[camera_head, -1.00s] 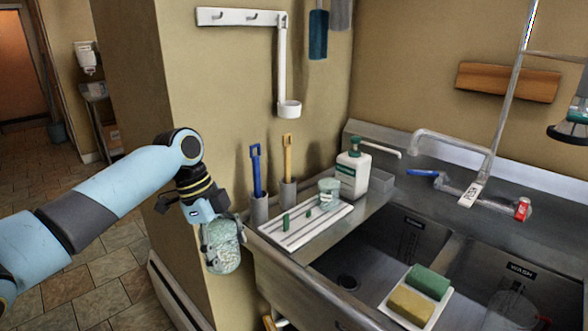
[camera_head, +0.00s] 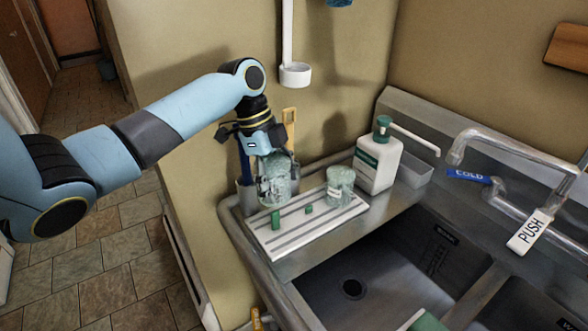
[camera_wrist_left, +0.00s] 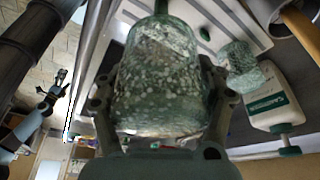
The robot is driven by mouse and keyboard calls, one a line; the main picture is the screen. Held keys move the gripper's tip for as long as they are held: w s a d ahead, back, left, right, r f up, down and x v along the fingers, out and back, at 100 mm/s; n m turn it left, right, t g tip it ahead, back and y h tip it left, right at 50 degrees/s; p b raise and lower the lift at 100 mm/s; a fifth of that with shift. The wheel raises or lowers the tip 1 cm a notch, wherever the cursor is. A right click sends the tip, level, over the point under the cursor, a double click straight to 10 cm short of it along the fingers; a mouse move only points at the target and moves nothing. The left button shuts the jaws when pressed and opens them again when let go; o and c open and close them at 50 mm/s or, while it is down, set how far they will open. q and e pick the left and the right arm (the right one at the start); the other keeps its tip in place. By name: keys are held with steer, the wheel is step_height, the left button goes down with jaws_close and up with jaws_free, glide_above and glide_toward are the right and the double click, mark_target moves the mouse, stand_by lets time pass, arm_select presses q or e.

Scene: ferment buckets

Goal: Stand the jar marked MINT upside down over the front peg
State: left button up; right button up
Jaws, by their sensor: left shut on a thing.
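My left gripper (camera_head: 270,172) is shut on a speckled, greenish glass jar (camera_head: 274,188), which also fills the middle of the left wrist view (camera_wrist_left: 165,85). No lettering on it can be read. The jar is above the left end of the white striped rack (camera_head: 285,238). The front green peg (camera_head: 275,220) stands just below it in the head view. I cannot tell whether the jar touches it. A second green peg (camera_head: 309,209) stands bare to its right. What looks like my right gripper (camera_wrist_left: 52,90) shows small in the left wrist view, its jaws unclear.
A second greenish jar (camera_head: 340,188) stands at the rack's right end, near a white soap bottle (camera_head: 378,160). Blue-handled and yellow-handled tools (camera_head: 289,125) stand behind the held jar. The sink basin (camera_head: 370,265) opens in front of the rack.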

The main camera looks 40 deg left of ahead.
arm_select(q)
step_height(320, 180, down, 5)
steer(key=b, duration=0.4)
steer(key=shift+b, duration=0.4)
step_height(320, 180, down, 4)
steer(key=shift+r+b, duration=0.2)
steer(key=shift+b, duration=0.8)
steer(key=shift+f+b, duration=0.35)
steer(key=shift+f, duration=0.3)
arm_select(e)
step_height(320, 180, down, 8)
steer(key=s, duration=0.2)
steer(key=shift+s+r, duration=0.15)
steer(key=shift+s, duration=0.2)
steer(key=shift+r, duration=0.1)
steer(key=shift+d+r, duration=0.1)
steer(key=shift+r, duration=0.05)
